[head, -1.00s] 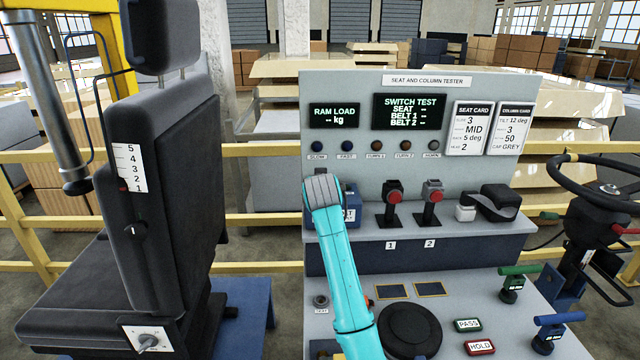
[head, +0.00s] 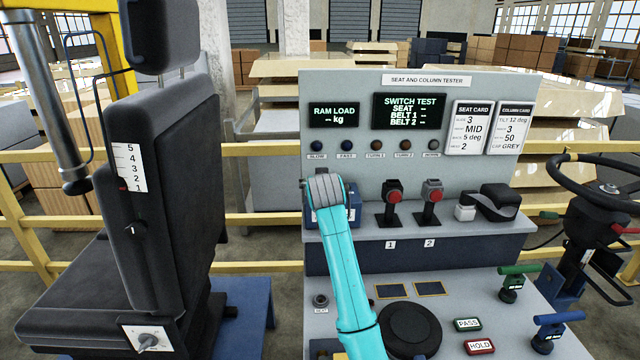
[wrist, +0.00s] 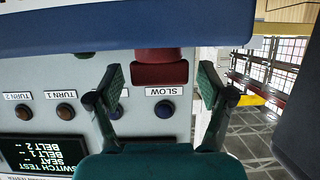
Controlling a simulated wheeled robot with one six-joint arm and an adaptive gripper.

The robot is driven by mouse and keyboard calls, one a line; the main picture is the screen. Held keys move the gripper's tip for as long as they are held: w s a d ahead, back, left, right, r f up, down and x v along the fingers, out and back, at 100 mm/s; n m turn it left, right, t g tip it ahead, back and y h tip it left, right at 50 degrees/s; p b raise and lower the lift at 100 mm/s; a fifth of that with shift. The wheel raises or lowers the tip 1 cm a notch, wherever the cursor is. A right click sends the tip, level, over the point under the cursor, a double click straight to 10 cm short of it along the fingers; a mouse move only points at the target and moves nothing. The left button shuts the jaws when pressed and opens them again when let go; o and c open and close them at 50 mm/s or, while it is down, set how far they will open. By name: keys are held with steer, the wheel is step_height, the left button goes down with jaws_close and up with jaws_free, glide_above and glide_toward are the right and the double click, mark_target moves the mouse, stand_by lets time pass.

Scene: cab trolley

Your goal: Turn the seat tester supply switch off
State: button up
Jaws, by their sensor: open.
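In the wrist view, which shows the panel upside down, a red block (wrist: 160,74) sits on the grey panel near the SLOW lamp (wrist: 164,109). It looks like the supply switch, but no label on it is readable. My gripper (wrist: 160,81) is open, with one finger on each side of the red block and visible gaps to both. I cannot tell how far the fingertips reach along it. In the head view, my arm's end covers this spot below the SLOW lamp (head: 317,146), so the block and fingers are hidden there. The tester panel (head: 450,83) stands upright behind.
A blue box (head: 354,205) stands partly behind my arm on the ledge. Two buckle stalks with red buttons (head: 391,197) (head: 432,196) stand to the right. The black seat (head: 165,200) is at left, a steering wheel (head: 598,185) at right.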

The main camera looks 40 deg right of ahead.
steer(key=v, duration=1.2)
steer(key=shift+f, duration=0.1)
